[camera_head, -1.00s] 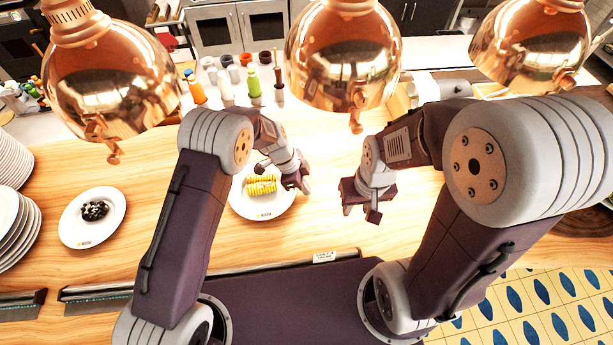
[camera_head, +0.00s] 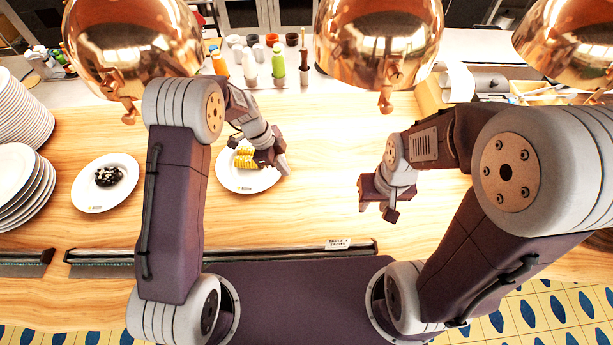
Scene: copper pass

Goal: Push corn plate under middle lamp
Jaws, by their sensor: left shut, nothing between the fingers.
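The white corn plate (camera_head: 247,186) lies on the wooden counter left of centre, with yellow corn (camera_head: 243,158) on it. The middle copper lamp (camera_head: 378,40) hangs at the top, up and to the right of the plate in the picture. My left gripper (camera_head: 277,163) is shut and empty. It overlaps the plate's right side and hides part of the corn; I cannot tell whether it touches either. My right gripper (camera_head: 378,204) is open and empty over the counter, right of the plate and apart from it.
A plate with dark food (camera_head: 118,193) lies left, beside stacks of white plates (camera_head: 17,172). Two more copper lamps hang left (camera_head: 135,45) and right (camera_head: 572,40). Bottles (camera_head: 278,64) stand behind. The counter (camera_head: 322,160) between my grippers is clear.

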